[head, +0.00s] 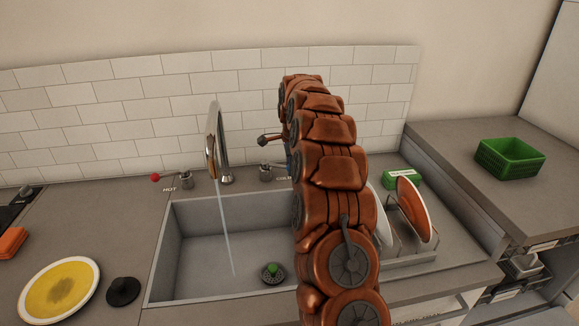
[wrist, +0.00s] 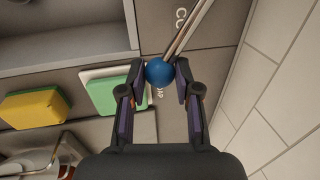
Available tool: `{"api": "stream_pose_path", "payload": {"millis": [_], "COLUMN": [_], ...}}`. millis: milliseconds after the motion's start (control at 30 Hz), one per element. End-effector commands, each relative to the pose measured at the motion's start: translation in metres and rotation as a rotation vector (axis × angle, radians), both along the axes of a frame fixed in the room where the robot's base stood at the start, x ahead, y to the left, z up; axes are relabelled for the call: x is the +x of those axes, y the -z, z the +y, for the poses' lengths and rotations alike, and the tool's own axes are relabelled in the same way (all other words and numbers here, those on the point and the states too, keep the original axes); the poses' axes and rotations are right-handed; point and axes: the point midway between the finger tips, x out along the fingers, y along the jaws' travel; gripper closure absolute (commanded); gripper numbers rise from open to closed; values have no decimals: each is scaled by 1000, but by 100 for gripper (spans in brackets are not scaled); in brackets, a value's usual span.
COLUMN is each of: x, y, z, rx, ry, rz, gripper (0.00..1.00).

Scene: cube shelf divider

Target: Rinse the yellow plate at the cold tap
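The yellow plate (head: 60,291) has a white rim and a dark brown smudge in its middle, and lies on the counter left of the sink. The cold tap's lever ends in a blue ball knob (wrist: 159,72). My gripper (wrist: 160,73) has a finger on each side of this knob, seemingly touching it. In the head view my arm hides most of the gripper and part of the cold tap (head: 266,173). Water (head: 226,235) runs from the curved spout (head: 212,145) into the sink (head: 200,214).
The hot tap's red knob (head: 155,177) is left of the spout. A black stopper (head: 122,291) lies beside the plate. A rack with an orange plate (head: 413,208) stands right of the sink. A green basket (head: 510,158) sits on the right counter. A yellow-green sponge (wrist: 33,109) shows in the wrist view.

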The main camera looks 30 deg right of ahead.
Motion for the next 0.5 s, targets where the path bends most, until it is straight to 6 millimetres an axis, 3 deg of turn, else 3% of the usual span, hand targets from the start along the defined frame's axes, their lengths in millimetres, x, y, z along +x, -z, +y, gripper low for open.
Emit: {"api": "stream_pose_path", "payload": {"millis": [200,500], "x": [0,0], "y": [0,-1], "z": [0,0], "rx": [-1,-1], "ry": [-1,-2], "rz": [-1,-1], "gripper": [43,43]}}
